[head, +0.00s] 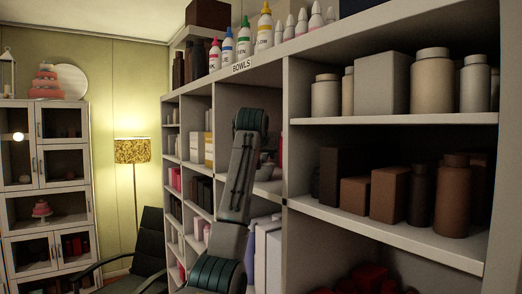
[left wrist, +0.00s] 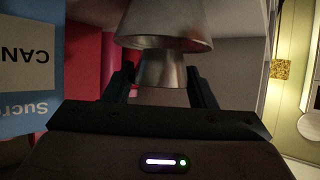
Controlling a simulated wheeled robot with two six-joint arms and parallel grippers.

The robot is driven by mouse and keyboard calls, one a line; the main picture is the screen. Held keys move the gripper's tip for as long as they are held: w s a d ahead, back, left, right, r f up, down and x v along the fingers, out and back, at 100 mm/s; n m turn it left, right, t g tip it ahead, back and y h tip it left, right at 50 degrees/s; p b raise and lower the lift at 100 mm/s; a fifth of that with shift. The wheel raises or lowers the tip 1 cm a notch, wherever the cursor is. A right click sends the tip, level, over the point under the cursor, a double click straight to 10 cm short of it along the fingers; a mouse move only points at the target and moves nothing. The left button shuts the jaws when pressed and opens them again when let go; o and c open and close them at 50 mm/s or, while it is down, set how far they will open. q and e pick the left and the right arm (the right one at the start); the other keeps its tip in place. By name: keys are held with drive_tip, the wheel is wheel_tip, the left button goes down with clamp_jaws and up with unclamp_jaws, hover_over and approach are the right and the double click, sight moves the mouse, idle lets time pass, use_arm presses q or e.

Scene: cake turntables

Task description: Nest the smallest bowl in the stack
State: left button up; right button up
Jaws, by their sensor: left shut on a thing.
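My left arm reaches up to the shelf section labelled BOWLS in the head view; its gripper is mostly hidden behind the arm there. In the left wrist view, my left gripper (left wrist: 162,90) has its two dark fingers on either side of a small metal piece (left wrist: 160,69), shut on it. A wider metal bowl-like shape (left wrist: 165,22) adjoins this piece at the top of the picture; I cannot tell whether they are one bowl or two. A pale bowl-like shape (head: 268,187) shows partly behind my arm on the shelf. My right gripper is not in view.
The white shelf unit (head: 390,122) has upright dividers close around my arm. Jars and boxes crowd the right compartments, and bottles (head: 265,30) stand on top. A blue sugar package (left wrist: 30,60) is close at the left in the wrist view. A chair (head: 140,250) and lamp (head: 133,151) stand left.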

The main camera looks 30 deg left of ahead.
use_arm(q)
drive_tip(key=shift+d, duration=0.1)
drive_tip(key=shift+w+f, duration=0.25)
drive_tip(key=shift+w, duration=0.05)
drive_tip(key=o, duration=1.1)
drive_tip(key=shift+w+a+f, duration=0.15)
drive_tip(key=shift+w+a, duration=0.05)
drive_tip(key=shift+a, duration=0.1)
drive_tip(key=shift+c, duration=0.2)
drive_tip(key=shift+s+d+r, duration=0.2)
drive_tip(key=shift+s+r, duration=0.05)
drive_tip(key=shift+s, duration=0.05)
drive_tip(key=shift+w+a+f, duration=0.1)
drive_tip(key=shift+w, duration=0.05)
wheel_tip(320, 180, up, 7)
drive_tip(key=shift+r, duration=0.1)
